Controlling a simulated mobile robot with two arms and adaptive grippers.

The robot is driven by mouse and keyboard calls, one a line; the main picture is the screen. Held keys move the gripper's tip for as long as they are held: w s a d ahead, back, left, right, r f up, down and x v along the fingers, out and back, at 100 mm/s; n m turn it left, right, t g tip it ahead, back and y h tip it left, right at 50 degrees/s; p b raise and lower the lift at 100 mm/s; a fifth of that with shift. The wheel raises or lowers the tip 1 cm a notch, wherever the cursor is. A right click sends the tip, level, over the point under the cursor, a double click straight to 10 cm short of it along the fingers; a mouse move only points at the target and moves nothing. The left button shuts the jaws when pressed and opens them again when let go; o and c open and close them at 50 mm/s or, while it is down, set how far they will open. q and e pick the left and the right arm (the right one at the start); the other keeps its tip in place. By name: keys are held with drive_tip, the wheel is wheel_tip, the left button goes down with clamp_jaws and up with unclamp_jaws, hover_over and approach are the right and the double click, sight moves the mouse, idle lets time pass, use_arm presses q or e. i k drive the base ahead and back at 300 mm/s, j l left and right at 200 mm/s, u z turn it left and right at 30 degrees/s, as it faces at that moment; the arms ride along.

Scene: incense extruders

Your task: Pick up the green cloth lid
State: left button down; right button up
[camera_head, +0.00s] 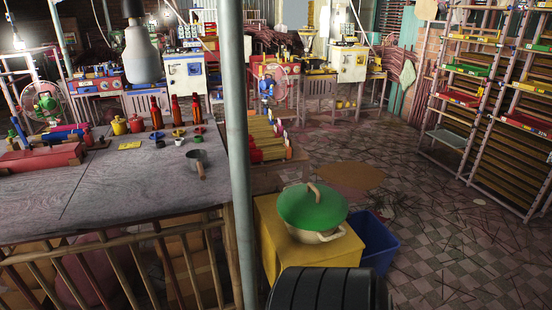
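A green domed lid (312,207) with a curved tan handle sits on a cream pot (318,236) with side handles. The pot stands on a yellow box-shaped stand (290,250) right of the grey post. The lid covers the pot's mouth, so its inside is hidden. No fingertips of my left or right gripper show in the head view.
A grey post (236,130) rises left of the pot. A blue bin (376,240) stands right of the yellow stand. Tiled floor is open at right, before tall racks (475,100).

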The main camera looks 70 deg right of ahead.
sight(309, 206)
drive_tip(key=z, duration=2.6)
